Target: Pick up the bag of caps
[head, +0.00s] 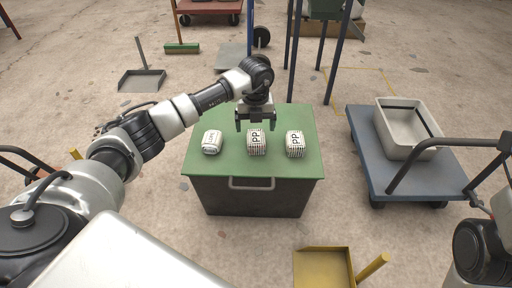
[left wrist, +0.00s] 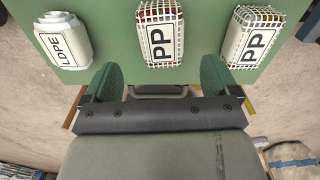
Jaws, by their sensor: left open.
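Three small bags stand on the green top of a cabinet (head: 225,172). The left one (head: 212,142) is white and reads LDPE; it also shows in the left wrist view (left wrist: 62,40). The middle one (head: 257,143) and the right one (head: 295,144) are white mesh bags labelled PP. In the left wrist view the middle bag (left wrist: 162,34) shows some dark red through its mesh, and the right bag (left wrist: 252,37) looks paler. I cannot tell which holds caps. My left gripper (head: 256,124) is open and empty, above the cabinet near the middle bag, apart from it.
A blue cart (head: 378,170) with a grey bin (head: 405,150) stands to the right. A yellow dustpan (head: 322,268) lies in front of the cabinet. Posts (head: 294,60) rise behind it. A grey dustpan (head: 142,80) and green broom (head: 182,48) are at the back left.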

